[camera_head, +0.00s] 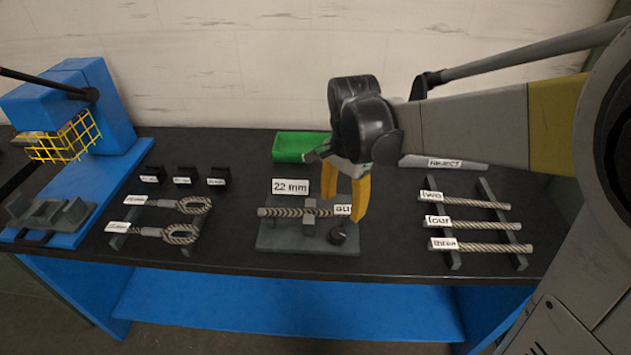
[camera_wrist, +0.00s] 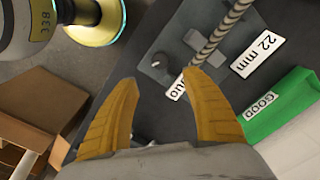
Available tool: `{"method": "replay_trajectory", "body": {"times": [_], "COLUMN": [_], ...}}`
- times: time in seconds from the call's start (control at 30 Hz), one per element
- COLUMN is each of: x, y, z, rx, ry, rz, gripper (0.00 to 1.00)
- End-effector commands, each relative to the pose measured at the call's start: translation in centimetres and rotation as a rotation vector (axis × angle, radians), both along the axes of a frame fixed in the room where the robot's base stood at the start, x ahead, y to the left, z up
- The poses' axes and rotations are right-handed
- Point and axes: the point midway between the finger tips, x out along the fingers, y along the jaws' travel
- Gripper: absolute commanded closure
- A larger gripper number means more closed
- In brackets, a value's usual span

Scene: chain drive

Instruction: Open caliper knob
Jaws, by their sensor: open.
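The caliper knob (camera_head: 337,235) is a small black round knob on the front right of a grey plate (camera_head: 285,240). It also shows in the wrist view (camera_wrist: 160,60). A rope (camera_head: 280,212) lies across the plate through a small grey caliper jaw block (camera_head: 309,212), behind the knob. A "22 mm" sign (camera_head: 290,187) stands behind it. My gripper (camera_head: 359,205) has yellow fingers, open and empty, pointing down above the plate's right side. In the wrist view the fingertips (camera_wrist: 165,90) are apart, with the knob beyond them. The fingers partly cover the rope's label in the head view.
A green bin (camera_head: 300,146) marked GOOD stands behind the plate. A rack (camera_head: 485,210) with labelled ropes is at right, a reject tray (camera_head: 445,163) behind it. Looped ropes (camera_head: 170,233) and a blue press (camera_head: 75,110) are at left. An open cardboard box (camera_wrist: 35,110) stands on the floor.

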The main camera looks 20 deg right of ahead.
Motion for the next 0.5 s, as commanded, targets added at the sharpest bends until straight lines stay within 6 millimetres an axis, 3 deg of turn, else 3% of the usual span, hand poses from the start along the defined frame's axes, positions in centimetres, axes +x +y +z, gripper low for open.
{"method": "replay_trajectory", "body": {"times": [0.27,0.5], "x": [0.5,0.5], "y": [0.0,0.0], "z": [-2.8,-7.8], "rx": [0.001,0.0], "ry": [0.027,0.026], "rz": [-0.05,-0.048], "gripper": [0.44,0.44]}}
